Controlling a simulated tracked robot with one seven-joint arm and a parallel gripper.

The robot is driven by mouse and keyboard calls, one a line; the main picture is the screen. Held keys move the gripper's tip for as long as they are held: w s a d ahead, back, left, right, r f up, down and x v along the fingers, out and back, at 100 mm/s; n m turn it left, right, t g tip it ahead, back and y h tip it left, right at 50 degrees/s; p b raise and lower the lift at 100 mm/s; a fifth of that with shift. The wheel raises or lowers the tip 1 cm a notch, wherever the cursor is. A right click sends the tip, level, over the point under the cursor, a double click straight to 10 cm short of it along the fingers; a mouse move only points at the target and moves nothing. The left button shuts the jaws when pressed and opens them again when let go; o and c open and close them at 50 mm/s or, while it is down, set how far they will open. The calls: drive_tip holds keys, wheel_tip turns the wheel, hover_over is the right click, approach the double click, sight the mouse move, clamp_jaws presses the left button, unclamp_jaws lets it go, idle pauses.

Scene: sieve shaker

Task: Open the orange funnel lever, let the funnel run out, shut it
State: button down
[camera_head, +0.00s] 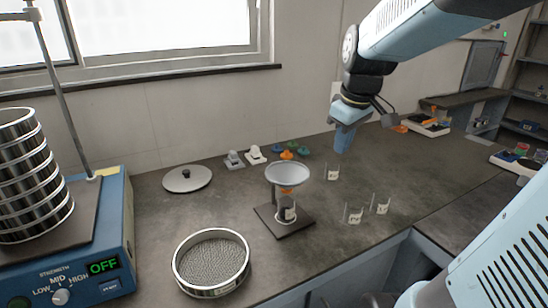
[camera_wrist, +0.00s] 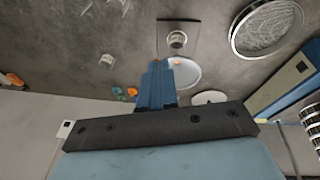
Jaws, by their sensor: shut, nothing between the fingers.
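The pale grey funnel (camera_head: 287,174) stands on its stand, above a dark base plate (camera_head: 268,217). A small orange part (camera_head: 285,191) shows just under the funnel bowl; whether this lever is open or shut is too small to tell. A labelled glass with dark contents (camera_head: 287,212) stands below the outlet. My gripper (camera_head: 343,143) hangs pointing down, to the right of and behind the funnel, apart from it. Its blue fingers are shut and empty.
Labelled glass beakers (camera_head: 333,173) (camera_head: 354,214) (camera_head: 382,204) stand right of the funnel. A round sieve (camera_head: 212,262) lies front left. The blue shaker (camera_head: 118,235) with stacked sieves is at far left. A round lid (camera_head: 187,179) and small coloured items (camera_head: 304,150) lie behind.

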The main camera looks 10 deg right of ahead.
drive_tip(key=w+d+f+n+g+y, duration=0.1)
drive_tip(key=w+d+f+n+y, duration=0.1)
drive_tip(key=w+d+f+n, duration=0.45)
drive_tip(key=w+d+f+n+g+y, duration=0.1)
drive_tip(key=w+f+n+y, duration=0.2)
drive_tip(key=w, duration=0.7)
drive_tip(key=w+a+f+h, duration=0.1)
drive_tip(key=a+f, duration=0.7)
drive_tip(key=f, duration=0.2)
drive_tip(key=shift+w, duration=0.35)
drive_tip(key=shift+f, duration=0.1)
drive_tip(key=shift+w+a+n+g, duration=0.5)
drive_tip(key=shift+w+a+n, duration=0.15)
drive_tip(key=shift+n, duration=0.3)
drive_tip(key=shift+s, duration=0.25)
